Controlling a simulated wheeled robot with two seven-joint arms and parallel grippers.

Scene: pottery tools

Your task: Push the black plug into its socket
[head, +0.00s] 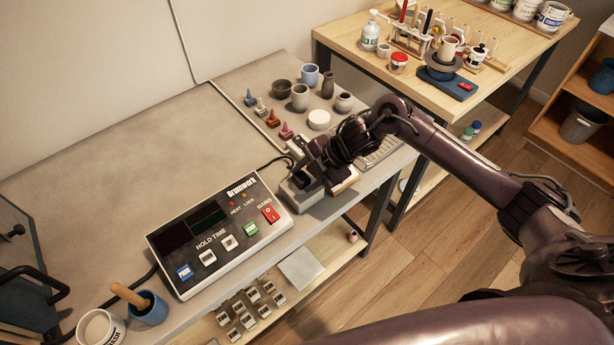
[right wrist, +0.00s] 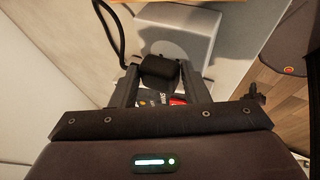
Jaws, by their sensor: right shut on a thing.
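The black plug (right wrist: 160,72) is between the two fingers of my right gripper (right wrist: 158,84) in the right wrist view. The gripper is shut on it. The pale grey socket box (right wrist: 206,22) with a round face lies just beyond the plug. In the head view, the socket box (head: 303,199) stands at the right end of the control panel, and my right gripper (head: 303,176) is at its top. The plug's front end is hidden, so I cannot tell how far it sits in the socket. My left gripper is not in view.
The control panel (head: 218,232) with coloured buttons stands left of the socket box. A black cable (right wrist: 108,22) runs beside the box. Small tools, cups and jars, including a white round pot (head: 319,119), stand behind my gripper. The grey bench (head: 95,165) is clear behind the panel.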

